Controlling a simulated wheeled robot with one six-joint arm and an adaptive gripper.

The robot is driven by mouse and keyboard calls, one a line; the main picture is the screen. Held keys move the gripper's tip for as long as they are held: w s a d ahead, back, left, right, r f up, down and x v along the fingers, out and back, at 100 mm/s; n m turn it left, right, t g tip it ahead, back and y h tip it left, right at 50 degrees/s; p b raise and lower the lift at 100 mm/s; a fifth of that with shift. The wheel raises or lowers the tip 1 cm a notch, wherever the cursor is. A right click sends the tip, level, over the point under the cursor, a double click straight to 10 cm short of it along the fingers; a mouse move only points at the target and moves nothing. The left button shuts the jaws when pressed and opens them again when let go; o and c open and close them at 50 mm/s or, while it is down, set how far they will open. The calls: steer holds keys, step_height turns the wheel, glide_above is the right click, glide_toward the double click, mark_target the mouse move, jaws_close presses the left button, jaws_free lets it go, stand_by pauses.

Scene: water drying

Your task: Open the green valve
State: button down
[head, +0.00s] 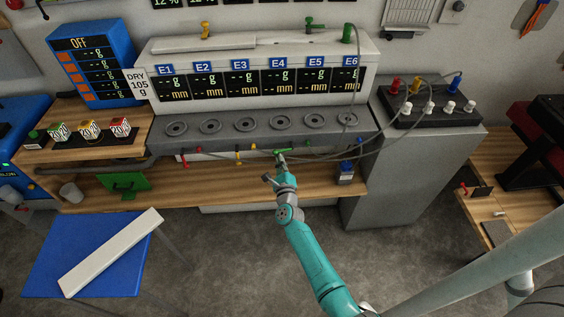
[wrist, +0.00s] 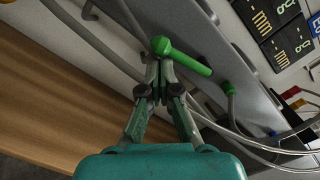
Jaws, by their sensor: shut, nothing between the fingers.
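The green valve (wrist: 185,55) has a round knob end and a straight bar handle. It sits below the front edge of the grey bench, and in the head view it is a small green bar (head: 284,150) under the row of round plates. My gripper (wrist: 160,70) is shut and empty, with its fingertips right at the valve's round end. I cannot tell whether they touch it. In the head view my gripper (head: 281,161) is just in front of the valve and hides part of what is behind it.
Red (head: 184,160) and yellow (head: 238,157) valves sit to the left along the same front. Grey hoses (head: 375,135) loop to the right. A wooden shelf (head: 220,185) lies below. The floor in front is mostly clear.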

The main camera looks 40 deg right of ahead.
steer(key=shift+w+a+r+m, duration=0.2)
steer(key=shift+r+m, duration=0.3)
steer(key=shift+m, duration=0.6)
